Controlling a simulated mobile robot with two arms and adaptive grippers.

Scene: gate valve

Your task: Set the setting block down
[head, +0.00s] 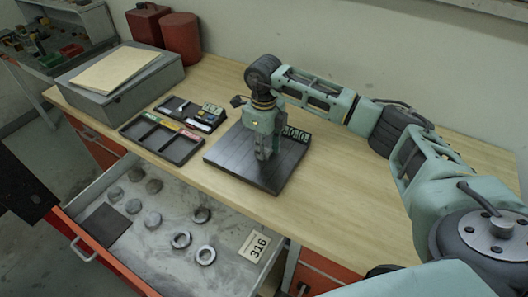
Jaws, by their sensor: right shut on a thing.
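My right gripper (264,152) points down over a dark square plate (235,160) on the wooden bench. It is shut on the setting block, which is mostly hidden between and behind the fingers. The fingertips are close above the plate's middle; I cannot tell whether the block touches the plate. My left gripper is not in view.
A black tray with compartments (180,155) and a smaller dark tray (188,113) lie left of the plate. A grey box (160,90) and red canisters (181,38) stand behind. An open drawer (150,250) below the bench's front edge holds several round parts. The bench's right side (340,190) is clear.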

